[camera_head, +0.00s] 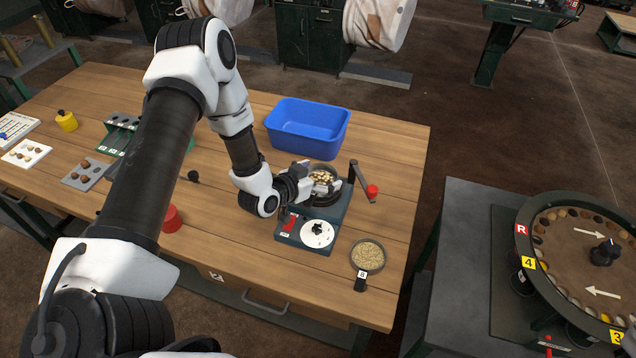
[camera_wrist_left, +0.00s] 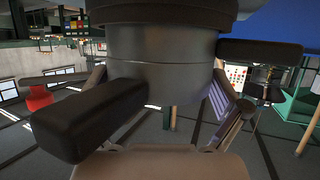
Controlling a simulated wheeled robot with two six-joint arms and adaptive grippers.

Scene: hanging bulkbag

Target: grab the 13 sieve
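A dark round sieve (camera_head: 323,176) with pale and brown pieces in it sits on a teal device (camera_head: 338,207) on the wooden table. No number can be read on it. My left gripper (camera_head: 308,178) is at this sieve, with a finger on either side of its near part. In the left wrist view a dark round body (camera_wrist_left: 162,60) lies between my spread fingers. I cannot tell whether both fingers touch it. Another sieve (camera_head: 368,254), tagged 8 and full of fine grains, lies at the table's front right. My right gripper is not in view.
A blue bin (camera_head: 308,128) stands behind the device. A crank with a red knob (camera_head: 372,191) juts out at its right, and a white dial (camera_head: 318,234) is at its front. A round sorting table (camera_head: 585,245) stands at the right. Small trays lie at the left.

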